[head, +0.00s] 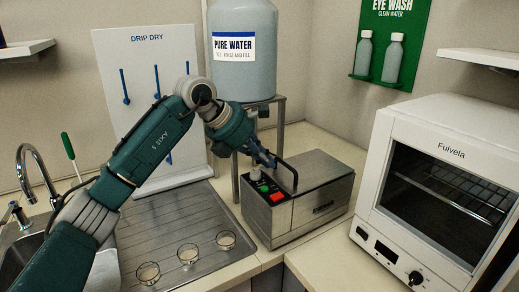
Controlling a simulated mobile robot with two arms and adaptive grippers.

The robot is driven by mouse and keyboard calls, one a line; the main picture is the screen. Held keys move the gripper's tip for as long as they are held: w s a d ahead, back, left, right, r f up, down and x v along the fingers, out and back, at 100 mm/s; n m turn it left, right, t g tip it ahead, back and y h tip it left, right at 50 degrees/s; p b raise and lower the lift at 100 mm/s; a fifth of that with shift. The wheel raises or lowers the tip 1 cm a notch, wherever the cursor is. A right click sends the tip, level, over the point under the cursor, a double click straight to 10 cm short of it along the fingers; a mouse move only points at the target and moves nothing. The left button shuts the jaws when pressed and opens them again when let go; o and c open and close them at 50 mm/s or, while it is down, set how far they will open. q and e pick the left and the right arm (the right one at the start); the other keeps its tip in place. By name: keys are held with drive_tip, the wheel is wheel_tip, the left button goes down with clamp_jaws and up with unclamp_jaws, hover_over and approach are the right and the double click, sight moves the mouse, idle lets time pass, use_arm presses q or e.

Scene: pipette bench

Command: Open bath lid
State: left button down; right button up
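The bath is a steel box (314,216) on the counter, right of the drainboard. Its steel lid (318,171) lies flat and closed on top. A black bar handle (289,173) rises at the lid's left side. My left gripper (268,161) reaches in from the left, with its fingertips at the far end of this handle. The fingers are small and partly hidden, so I cannot tell whether they are closed on the handle. My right gripper is not in view.
A white oven (437,118) stands right of the bath. A pure water tank (243,65) on a metal stand is behind it. Small glass dishes (188,254) sit on the drainboard (205,220) at front left. A drip-dry pegboard (115,75) stands behind my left arm.

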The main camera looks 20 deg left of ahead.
sight(281, 174)
use_arm(q)
drive_tip(key=x, duration=0.3)
drive_tip(key=shift+w+d+f+p, duration=0.1)
drive_tip(key=shift+w+f+p, duration=0.05)
drive_tip(key=shift+p, duration=0.15)
drive_tip(key=shift+w+f, duration=0.1)
drive_tip(key=shift+f, duration=0.05)
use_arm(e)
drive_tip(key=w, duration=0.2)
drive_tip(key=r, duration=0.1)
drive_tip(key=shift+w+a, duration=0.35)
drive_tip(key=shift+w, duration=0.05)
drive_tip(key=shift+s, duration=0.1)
